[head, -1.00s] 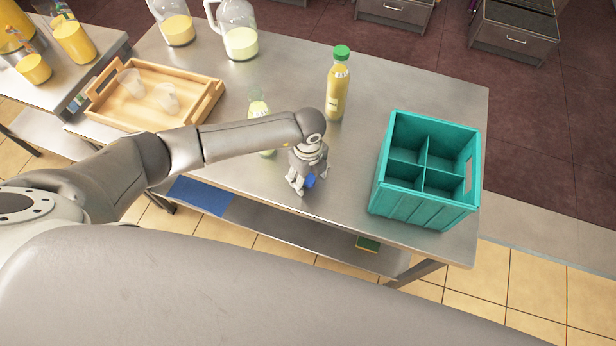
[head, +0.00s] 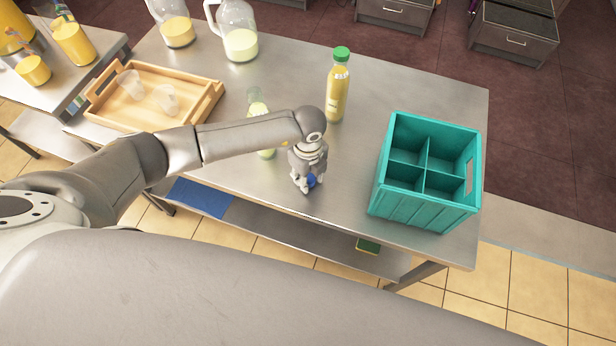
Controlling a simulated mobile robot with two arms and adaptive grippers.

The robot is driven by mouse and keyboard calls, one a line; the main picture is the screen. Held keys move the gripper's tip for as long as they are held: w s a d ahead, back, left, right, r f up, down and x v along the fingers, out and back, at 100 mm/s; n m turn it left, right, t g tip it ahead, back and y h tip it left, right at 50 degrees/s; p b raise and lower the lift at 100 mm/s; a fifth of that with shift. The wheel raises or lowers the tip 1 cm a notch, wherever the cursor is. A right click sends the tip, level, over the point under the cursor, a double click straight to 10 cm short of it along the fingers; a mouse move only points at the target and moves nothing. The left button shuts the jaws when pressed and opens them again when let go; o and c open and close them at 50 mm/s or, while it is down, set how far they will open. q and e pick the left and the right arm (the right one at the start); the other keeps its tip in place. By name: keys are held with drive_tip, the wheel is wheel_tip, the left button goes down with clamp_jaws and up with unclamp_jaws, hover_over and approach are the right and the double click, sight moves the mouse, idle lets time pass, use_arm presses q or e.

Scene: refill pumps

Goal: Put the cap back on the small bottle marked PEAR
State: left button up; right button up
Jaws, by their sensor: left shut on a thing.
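My left gripper (head: 306,186) is low over the front part of the steel table, shut on a small blue cap (head: 311,180). Behind my left forearm stands a small open bottle (head: 257,106) with pale yellow-green contents; the forearm hides its middle, and its label cannot be read. A taller bottle (head: 336,92) of yellow juice with a green cap stands upright farther back, to the right of the gripper. My right gripper is not in view.
A teal crate (head: 425,205) with empty compartments stands at the table's right end. A wooden tray (head: 150,125) with two clear cups is at the left. Glass jugs (head: 238,40) stand at the back left. The steel table (head: 370,75) is clear between bottle and crate.

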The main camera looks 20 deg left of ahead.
use_arm(q)
drive_tip(key=shift+r, duration=0.4)
drive_tip(key=w+d+r+b, duration=0.8)
drive_tip(key=w+d+r, duration=0.1)
drive_tip(key=w+r, duration=0.1)
drive_tip(key=shift+w+r, duration=0.4)
drive_tip(key=shift+r, duration=0.25)
